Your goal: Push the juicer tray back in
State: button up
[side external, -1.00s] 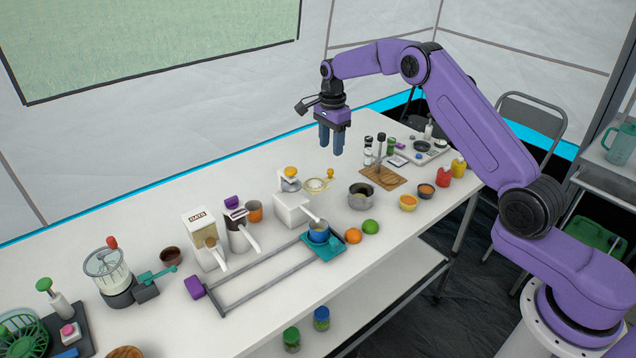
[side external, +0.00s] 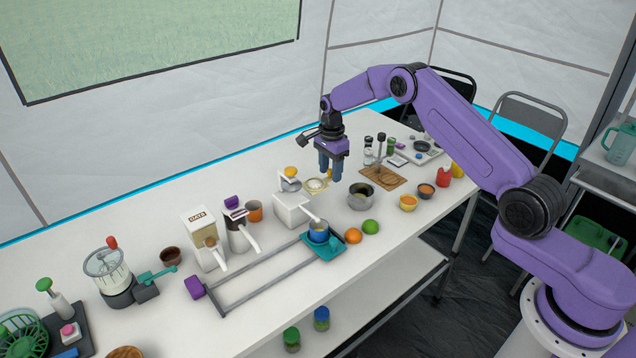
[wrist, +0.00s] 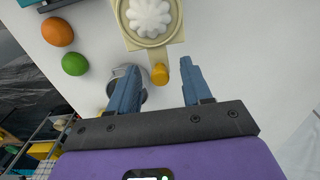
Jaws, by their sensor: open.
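The white juicer (side external: 292,208) stands mid-table in the side view, with an orange piece on top and a spout over a blue cup. Its cream tray (side external: 316,185) sticks out to the right, with a white fluted reamer on it. In the wrist view the tray (wrist: 148,39) is at the top, and its yellow-orange knob (wrist: 160,75) appears between my fingertips. My gripper (side external: 331,176) points down, open and empty, just right of the tray. The fingers mostly hide the knob in the side view, so contact cannot be told.
A metal pot (side external: 361,195) stands close to the right of my gripper. The blue cup (side external: 319,232) sits on a teal carrier on grey rails at the front, beside an orange (side external: 353,236) and a lime (side external: 370,227). The table behind the tray is clear.

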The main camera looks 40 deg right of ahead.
aim_at(309, 188)
jog(key=shift+c, duration=0.3)
jog(key=c, duration=0.8)
jog(key=shift+a, duration=3.9)
jog(key=o, duration=0.9)
jog(key=shift+c, duration=0.2)
notch_tip(309, 188, up, 7)
